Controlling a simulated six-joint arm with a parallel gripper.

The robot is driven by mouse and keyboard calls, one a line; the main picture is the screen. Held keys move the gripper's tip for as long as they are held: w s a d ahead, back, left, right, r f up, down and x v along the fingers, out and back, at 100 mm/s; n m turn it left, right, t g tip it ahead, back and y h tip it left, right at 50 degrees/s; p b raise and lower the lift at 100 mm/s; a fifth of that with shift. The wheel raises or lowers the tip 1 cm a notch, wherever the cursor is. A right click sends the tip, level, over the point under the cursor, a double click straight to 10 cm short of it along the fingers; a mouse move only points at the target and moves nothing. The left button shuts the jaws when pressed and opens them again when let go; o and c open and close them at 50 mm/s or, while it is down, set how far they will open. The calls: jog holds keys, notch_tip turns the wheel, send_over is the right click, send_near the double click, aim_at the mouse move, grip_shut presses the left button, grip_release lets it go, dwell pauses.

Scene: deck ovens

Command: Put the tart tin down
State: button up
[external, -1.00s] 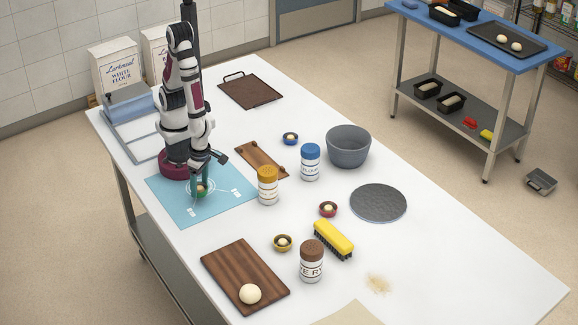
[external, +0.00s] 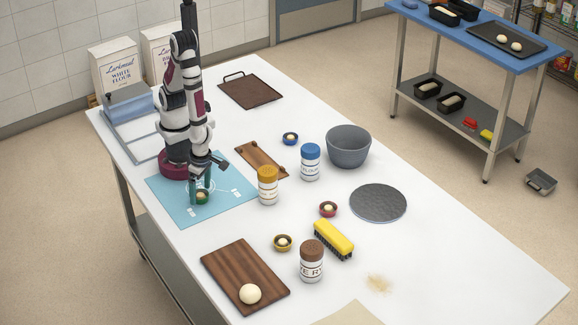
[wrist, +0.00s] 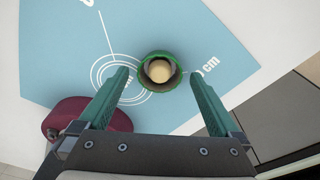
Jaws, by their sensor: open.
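The green tart tin (external: 201,197) with a pale dough ball in it sits upright on the blue mat (external: 164,188). The tin also shows in the wrist view (wrist: 160,86), beside the printed white rings and partly over their edge. My gripper (external: 200,182) is just above and behind the tin in the external view. In the wrist view its two green fingers (wrist: 160,80) are spread wide, with a gap between each finger and the tin. The gripper is open and holds nothing.
An orange-lidded jar (external: 268,187) and a wooden board with knobs (external: 262,160) stand to the right of the mat. Other tart tins in blue (external: 290,138), red (external: 328,209) and yellow (external: 283,242) are spread over the table. Free white tabletop lies in front of the mat.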

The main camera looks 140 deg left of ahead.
jog(key=s+a+r+n, duration=0.1)
jog(key=r+n, duration=0.5)
jog(key=r, duration=0.2)
jog(key=s+a+r+n+y, duration=0.1)
jog(key=s+a+r+n, duration=0.1)
jog(key=r+n, duration=0.5)
notch_tip(320, 180, up, 2)
jog(key=shift+s+a+r+n+t, duration=0.1)
jog(key=shift+s+a+n+t, duration=0.1)
jog(key=shift+a+n+t, duration=0.1)
jog(key=s+a+r+n, duration=0.1)
jog(key=n, duration=0.2)
jog(key=s+r+n+y, duration=0.1)
jog(key=n, duration=0.3)
jog(key=s+a+n, duration=0.1)
jog(key=s+n, duration=0.1)
jog(key=n, duration=0.1)
jog(key=shift+a+r+n+y, duration=0.3)
jog(key=shift+a+r+n, duration=0.05)
jog(key=shift+r+n, duration=0.05)
